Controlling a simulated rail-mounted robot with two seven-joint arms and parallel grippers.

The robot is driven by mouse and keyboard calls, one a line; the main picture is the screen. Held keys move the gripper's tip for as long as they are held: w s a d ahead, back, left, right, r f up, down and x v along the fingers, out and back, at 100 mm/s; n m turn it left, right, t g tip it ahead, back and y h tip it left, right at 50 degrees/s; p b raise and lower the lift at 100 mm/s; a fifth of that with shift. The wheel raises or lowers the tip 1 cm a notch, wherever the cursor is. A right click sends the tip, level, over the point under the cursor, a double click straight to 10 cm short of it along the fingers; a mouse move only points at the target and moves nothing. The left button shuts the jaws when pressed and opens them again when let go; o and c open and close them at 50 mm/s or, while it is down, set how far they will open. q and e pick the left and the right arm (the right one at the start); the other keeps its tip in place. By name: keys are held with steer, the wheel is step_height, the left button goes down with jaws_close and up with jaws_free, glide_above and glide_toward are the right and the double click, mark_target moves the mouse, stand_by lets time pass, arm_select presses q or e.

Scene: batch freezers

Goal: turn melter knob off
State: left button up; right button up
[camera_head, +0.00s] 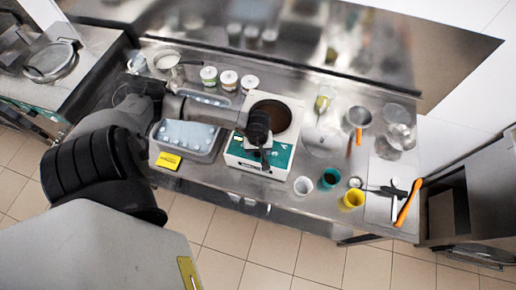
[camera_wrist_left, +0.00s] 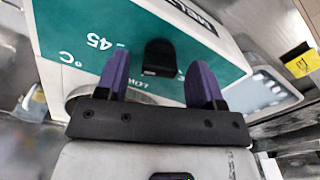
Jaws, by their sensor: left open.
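The melter (camera_head: 241,157) is a white box with a green front panel and a round dark well on top, standing mid-counter in the head view. In the left wrist view its green panel (camera_wrist_left: 85,35) appears upside down, with "45" and "°C" marks. The black melter knob (camera_wrist_left: 159,56) sticks out of that panel. My left gripper (camera_head: 265,158) is at the melter's front. In the left wrist view its two purple fingers (camera_wrist_left: 160,70) are open, one on each side of the knob, with gaps to it. The knob is hidden by my arm in the head view. My right gripper is not in view.
A tray with a clear lid (camera_head: 186,139) and a yellow tag (camera_head: 168,160) stand left of the melter. Cups, including a teal one (camera_head: 329,178) and a yellow one (camera_head: 352,198), stand to the right. An orange spatula (camera_head: 407,204) lies at the far right.

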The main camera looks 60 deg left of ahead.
arm_select(q)
steer(key=shift+c, duration=0.2)
steer(key=c, duration=0.9)
